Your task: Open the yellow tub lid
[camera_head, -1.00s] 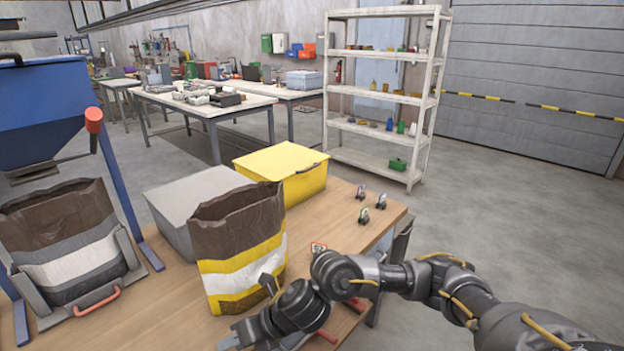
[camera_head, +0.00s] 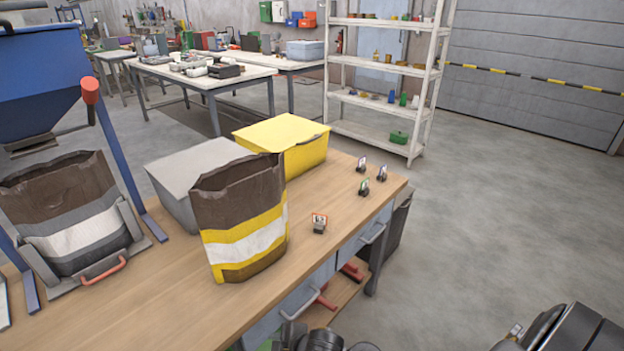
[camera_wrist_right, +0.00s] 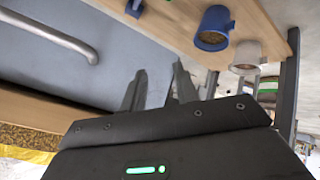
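The yellow tub (camera_head: 296,163) stands on the wooden workbench, behind the open bag, with its yellow lid (camera_head: 282,132) closed on top. The bag hides part of the tub's front left. My right gripper shows in the right wrist view (camera_wrist_right: 158,75), with its two fingers apart and nothing between them. It is low, by a blue-grey drawer front, away from the tub. My left gripper is not in view.
A brown, yellow and white bag (camera_head: 241,217) stands open before a grey lidded tub (camera_head: 197,178). Small tagged clips (camera_head: 363,186) and a small sign (camera_head: 319,223) are on the bench's right. Drawer handles (camera_head: 374,234) stick out in front. A blue cup (camera_wrist_right: 214,27) shows in the wrist view.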

